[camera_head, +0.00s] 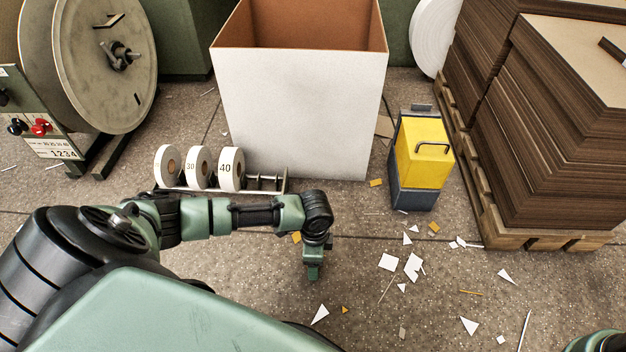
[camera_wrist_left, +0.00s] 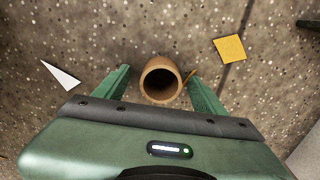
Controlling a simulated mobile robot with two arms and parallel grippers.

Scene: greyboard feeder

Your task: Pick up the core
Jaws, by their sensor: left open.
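The core (camera_wrist_left: 161,84) is a short brown cardboard tube in the left wrist view. Its open round end faces the camera, and it appears to stand on the speckled floor. My left gripper (camera_wrist_left: 159,74) is open, with one green finger on each side of the core. A gap shows between the core and each finger. In the head view my left gripper (camera_head: 314,272) points down at the floor, and the core is hidden there. My right gripper is not in view.
A large open white box (camera_head: 300,110) stands behind my left arm. A rack with numbered white rolls (camera_head: 230,169), a yellow and grey bin (camera_head: 422,152) and stacked brown board (camera_head: 560,130) stand around it. Paper scraps (camera_head: 412,264) litter the floor at right.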

